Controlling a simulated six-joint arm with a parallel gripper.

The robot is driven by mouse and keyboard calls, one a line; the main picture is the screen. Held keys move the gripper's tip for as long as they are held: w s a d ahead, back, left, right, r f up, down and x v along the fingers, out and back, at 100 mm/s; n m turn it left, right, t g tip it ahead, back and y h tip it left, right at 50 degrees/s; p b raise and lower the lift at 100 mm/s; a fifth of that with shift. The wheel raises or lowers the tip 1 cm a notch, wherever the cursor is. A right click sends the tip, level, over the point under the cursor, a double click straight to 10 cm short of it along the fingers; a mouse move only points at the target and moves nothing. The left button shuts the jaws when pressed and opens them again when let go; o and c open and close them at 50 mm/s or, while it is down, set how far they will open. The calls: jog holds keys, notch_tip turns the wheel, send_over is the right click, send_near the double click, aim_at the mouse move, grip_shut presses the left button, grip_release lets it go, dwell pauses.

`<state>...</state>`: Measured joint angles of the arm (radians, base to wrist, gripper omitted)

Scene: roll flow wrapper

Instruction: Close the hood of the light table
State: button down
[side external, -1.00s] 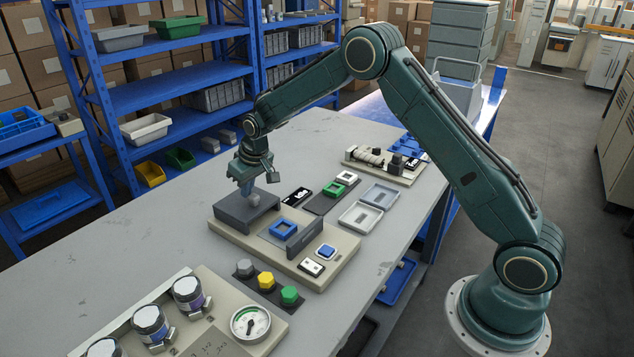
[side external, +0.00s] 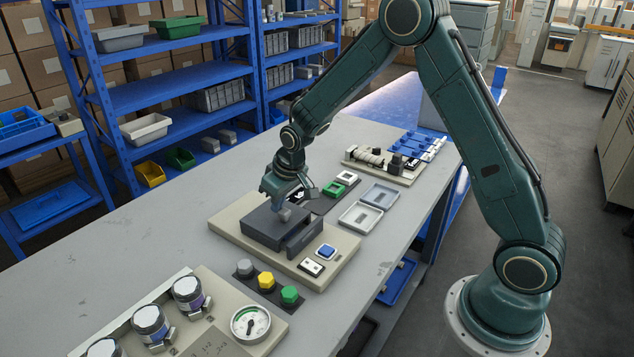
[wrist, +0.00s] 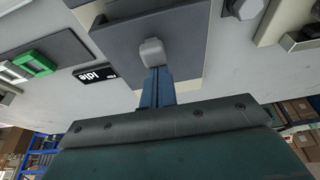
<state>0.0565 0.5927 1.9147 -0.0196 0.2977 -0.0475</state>
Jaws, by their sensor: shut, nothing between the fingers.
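The light table (side external: 232,236) is a beige base on the bench. Its dark grey hood (side external: 262,228) lies over the middle of the base, close to the upright dark plate (side external: 304,238); I cannot tell whether they touch. The blue frame and the pad under it are hidden. My gripper (side external: 284,206) is shut and low over the hood, at its light grey knob. In the wrist view the closed blue fingers (wrist: 155,86) end right against the knob (wrist: 152,51), not around it. The hood (wrist: 125,35) also shows there.
A blue button (side external: 326,252) and a white switch (side external: 311,267) sit at the base's front right. A black display (wrist: 95,75) and green frame (side external: 333,188) lie behind. Grey trays (side external: 361,216) stand to the right, colored knobs (side external: 266,282) in front.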

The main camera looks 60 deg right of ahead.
aim_at(286, 211)
jog(key=shift+s, duration=1.4)
jog(key=shift+s+f, duration=0.1)
jog(key=shift+w, duration=2.15)
jog(key=shift+w+r, duration=0.15)
jog(key=shift+r, duration=0.2)
jog(key=v, duration=0.9)
jog(key=shift+r, duration=0.3)
jog(key=shift+s+r, duration=0.15)
jog(key=shift+s, duration=0.1)
